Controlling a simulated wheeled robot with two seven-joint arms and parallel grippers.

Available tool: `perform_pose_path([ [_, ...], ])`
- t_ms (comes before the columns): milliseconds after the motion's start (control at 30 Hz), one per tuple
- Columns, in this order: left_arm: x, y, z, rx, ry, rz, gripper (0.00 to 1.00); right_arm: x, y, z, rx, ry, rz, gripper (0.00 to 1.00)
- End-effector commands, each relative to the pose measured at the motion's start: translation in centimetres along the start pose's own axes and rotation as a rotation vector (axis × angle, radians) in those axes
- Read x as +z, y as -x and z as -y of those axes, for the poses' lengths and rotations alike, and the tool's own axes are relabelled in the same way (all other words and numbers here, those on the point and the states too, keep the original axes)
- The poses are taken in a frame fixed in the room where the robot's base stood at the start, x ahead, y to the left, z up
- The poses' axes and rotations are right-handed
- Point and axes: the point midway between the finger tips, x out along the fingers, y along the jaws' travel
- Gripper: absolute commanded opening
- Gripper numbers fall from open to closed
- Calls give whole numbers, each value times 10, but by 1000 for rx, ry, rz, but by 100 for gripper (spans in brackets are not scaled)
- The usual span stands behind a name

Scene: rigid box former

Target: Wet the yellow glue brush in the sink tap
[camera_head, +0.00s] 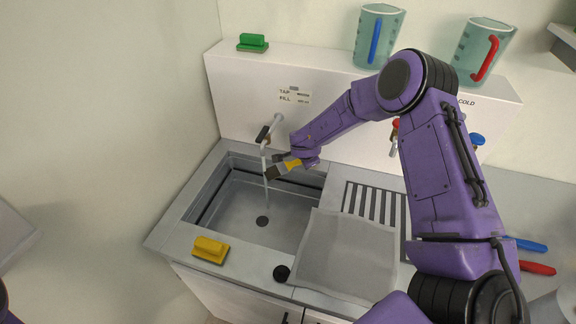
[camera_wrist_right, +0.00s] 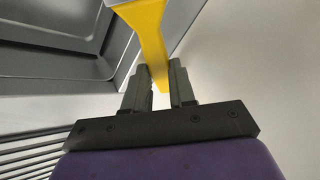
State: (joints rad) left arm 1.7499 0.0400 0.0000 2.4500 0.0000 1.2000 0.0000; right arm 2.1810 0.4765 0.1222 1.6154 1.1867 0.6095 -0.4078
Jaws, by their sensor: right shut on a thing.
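The yellow glue brush (camera_head: 292,162) is held over the sink (camera_head: 232,205), its dark bristles pointing left and down. My right gripper (camera_head: 303,158) is shut on its handle; in the right wrist view the yellow handle (camera_wrist_right: 152,40) sits between the fingers (camera_wrist_right: 160,88). The tap (camera_head: 270,130) is at the sink's back edge. A thin pale stream of water (camera_head: 266,190) falls from it towards the drain. The bristles overlap the stream in the head view; exact contact is hard to tell. My left gripper is out of view.
A grey cloth (camera_head: 340,255) lies right of the sink, partly over a slotted drainer (camera_head: 375,200). Jugs (camera_head: 378,30) and a green scrubber (camera_head: 252,42) stand on the back ledge.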

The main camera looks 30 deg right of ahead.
Motion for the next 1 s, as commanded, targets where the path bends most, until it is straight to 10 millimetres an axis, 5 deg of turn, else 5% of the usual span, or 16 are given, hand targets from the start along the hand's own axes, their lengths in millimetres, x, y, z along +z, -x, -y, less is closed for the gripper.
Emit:
perform_pose_path([
  [1000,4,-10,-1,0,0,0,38,-17,35,-69,-3,-1,-2,0],
])
